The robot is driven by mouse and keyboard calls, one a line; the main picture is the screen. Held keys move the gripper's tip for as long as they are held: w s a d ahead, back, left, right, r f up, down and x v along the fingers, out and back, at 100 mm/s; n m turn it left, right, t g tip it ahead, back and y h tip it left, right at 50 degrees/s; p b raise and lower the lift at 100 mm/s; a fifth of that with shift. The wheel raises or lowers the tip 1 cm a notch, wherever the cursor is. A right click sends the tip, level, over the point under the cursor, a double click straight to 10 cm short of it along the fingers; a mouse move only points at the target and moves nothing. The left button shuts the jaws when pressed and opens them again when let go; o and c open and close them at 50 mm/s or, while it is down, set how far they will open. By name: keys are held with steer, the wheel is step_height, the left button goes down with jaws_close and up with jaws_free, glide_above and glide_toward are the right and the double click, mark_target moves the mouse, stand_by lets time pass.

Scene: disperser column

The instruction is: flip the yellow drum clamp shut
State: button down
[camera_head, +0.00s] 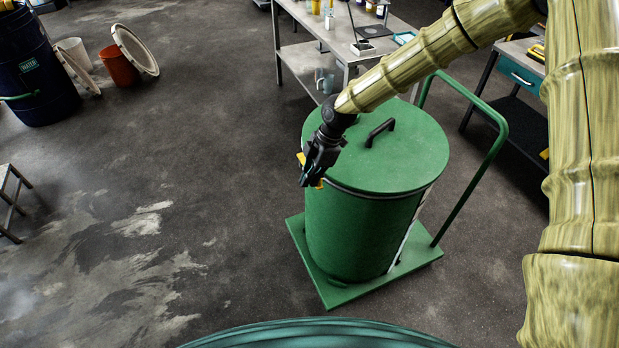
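A green drum (350,228) with a green lid (405,155) stands upright on a green cart. The lid has a black handle (380,132) on top. My black gripper (312,182) is at the drum's upper left side, at rim height. Small yellow parts, likely the yellow drum clamp (301,158), show beside and just below my gripper. My gripper hides most of the clamp, so its position is unclear. I cannot tell whether the fingers touch it, or whether they are open or shut.
The cart (333,294) has a tall green push handle (480,188) on the right. A metal table (300,42) with bottles stands behind, and a bench (521,73) is at right. A dark blue barrel (33,75) and buckets are far left. The floor left of the drum is clear.

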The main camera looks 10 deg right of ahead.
step_height(320, 180, up, 10)
steer(key=b, duration=0.3)
steer(key=shift+a+f+b, duration=0.25)
steer(key=shift+a+b, duration=0.05)
stand_by(0.4)
steer(key=shift+s, duration=0.1)
